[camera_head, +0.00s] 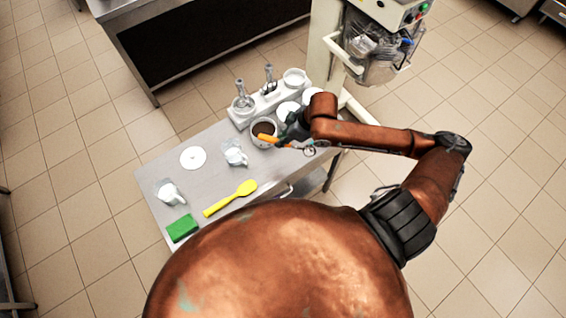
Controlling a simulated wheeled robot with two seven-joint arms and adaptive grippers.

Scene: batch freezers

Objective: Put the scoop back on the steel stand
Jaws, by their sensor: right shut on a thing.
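My right arm reaches in from the right over the steel table. My right gripper (290,137) is dark, small in the picture, and shut on a thin tool with an orange handle (268,139), which looks like the scoop. The handle points left, across the front of a white tub (256,142) with brown contents. A small metal end shows right of the gripper, below the forearm. Upright steel pieces (242,98) stand on a pale base behind the tub; I cannot tell which is the steel stand. My left gripper is out of view.
On the steel table (205,172) are a yellow spatula (231,198), a green sponge (182,228), white jugs (235,154) (170,193) and a white disc (193,158). White round containers (294,77) stand at the back. A mixer-like machine (372,50) stands behind.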

